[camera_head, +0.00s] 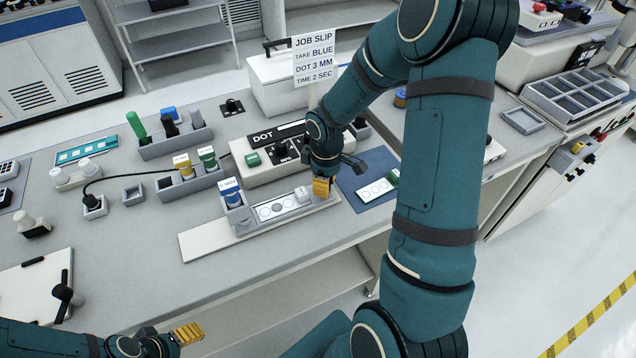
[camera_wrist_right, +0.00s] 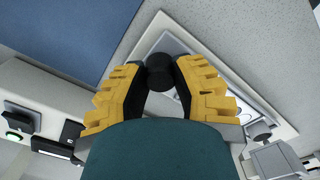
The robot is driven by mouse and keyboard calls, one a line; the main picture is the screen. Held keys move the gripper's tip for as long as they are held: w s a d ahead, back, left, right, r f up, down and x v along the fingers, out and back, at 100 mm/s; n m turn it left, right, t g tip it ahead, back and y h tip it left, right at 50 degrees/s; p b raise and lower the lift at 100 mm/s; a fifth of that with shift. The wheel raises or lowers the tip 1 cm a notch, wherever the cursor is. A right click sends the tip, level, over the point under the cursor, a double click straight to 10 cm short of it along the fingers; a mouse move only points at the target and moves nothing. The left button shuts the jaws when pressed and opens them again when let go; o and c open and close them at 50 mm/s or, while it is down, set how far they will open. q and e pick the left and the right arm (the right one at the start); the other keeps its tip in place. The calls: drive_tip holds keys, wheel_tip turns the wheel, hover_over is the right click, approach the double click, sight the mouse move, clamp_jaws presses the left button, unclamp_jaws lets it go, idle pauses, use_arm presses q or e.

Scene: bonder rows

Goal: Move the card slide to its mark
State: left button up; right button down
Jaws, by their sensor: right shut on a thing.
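The card slide (camera_head: 258,222) is a grey tray carrying a white card (camera_head: 277,208) with round spots. It sits on a long pale base plate (camera_head: 205,243) at the front of the bench, near the plate's right end. My right gripper (camera_head: 321,187) is at the slide's right end. In the right wrist view its yellow fingers are shut on a black knob (camera_wrist_right: 158,74), with the pale slide surface (camera_wrist_right: 172,42) behind it. I cannot make out the mark. My left gripper (camera_head: 188,333) is low at the front left, away from the slide; its finger gap is unclear.
A blue-banded bottle (camera_head: 231,193) stands in a holder at the slide's left. The DOT unit (camera_head: 262,160) is just behind. A blue mat (camera_head: 365,172) with another spotted card (camera_head: 376,190) lies right. The bare bench front (camera_head: 130,260) is clear.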

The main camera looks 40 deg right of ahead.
drive_tip(key=shift+s+d, duration=0.15)
drive_tip(key=shift+d, duration=0.1)
drive_tip(key=c, duration=0.7)
unclamp_jaws()
drive_tip(key=shift+d, duration=0.15)
drive_tip(key=shift+r, duration=0.15)
wheel_tip(320, 180, up, 12)
drive_tip(key=shift+f, duration=0.15)
drive_tip(key=shift+f, duration=0.1)
